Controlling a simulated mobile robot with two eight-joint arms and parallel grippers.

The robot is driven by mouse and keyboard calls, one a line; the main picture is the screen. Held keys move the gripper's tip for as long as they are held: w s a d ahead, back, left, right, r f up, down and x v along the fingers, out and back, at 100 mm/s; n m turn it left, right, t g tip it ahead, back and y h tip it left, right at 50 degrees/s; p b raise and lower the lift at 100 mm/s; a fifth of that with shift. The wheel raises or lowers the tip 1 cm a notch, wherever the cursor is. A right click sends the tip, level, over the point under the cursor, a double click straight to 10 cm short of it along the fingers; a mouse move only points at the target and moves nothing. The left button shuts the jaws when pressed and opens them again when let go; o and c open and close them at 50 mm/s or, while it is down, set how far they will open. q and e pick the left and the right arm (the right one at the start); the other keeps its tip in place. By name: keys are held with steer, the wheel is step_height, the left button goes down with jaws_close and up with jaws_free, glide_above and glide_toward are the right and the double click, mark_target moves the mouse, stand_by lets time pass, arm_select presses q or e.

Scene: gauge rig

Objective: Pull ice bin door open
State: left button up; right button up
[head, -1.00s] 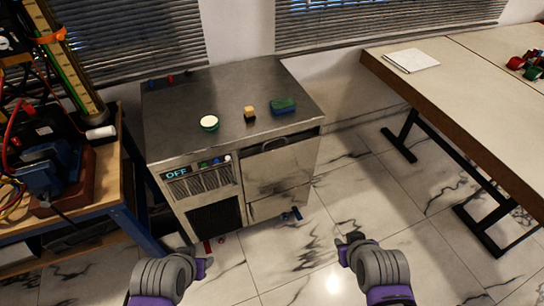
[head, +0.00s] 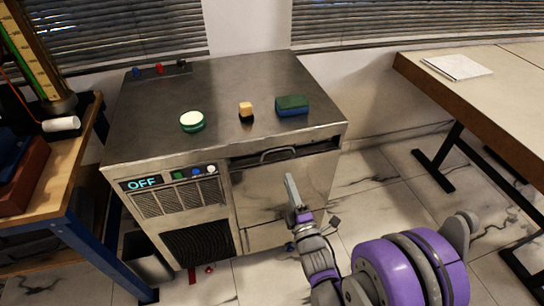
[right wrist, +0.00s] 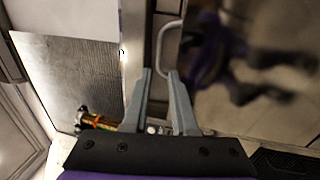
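The ice bin door (head: 262,192) is a shiny steel panel on the right half of the ice machine's front. It looks shut or nearly so, with a dark gap along its top. Its loop handle (head: 278,154) sits at the top edge. My right gripper (head: 289,177) is in front of the door, below and slightly right of the handle. In the right wrist view my right gripper (right wrist: 160,74) has its fingers apart with nothing held. The handle (right wrist: 167,45) lies just beyond the fingertips, apparently not gripped. My left gripper is out of view.
The panel reads OFF (head: 142,183). A workbench (head: 75,150) stands left, a table (head: 440,85) right.

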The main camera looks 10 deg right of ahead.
mark_target(280, 156)
steer(key=w, duration=0.3)
steer(key=w+r, duration=0.1)
steer(key=w, duration=0.2)
steer(key=w+r, duration=0.1)
steer(key=w, duration=0.3)
steer(key=shift+a+r, duration=0.1)
steer(key=shift+a, duration=0.1)
steer(key=shift+c, duration=0.3)
jaws_close()
steer(key=shift+s, duration=0.1)
stand_by(0.7)
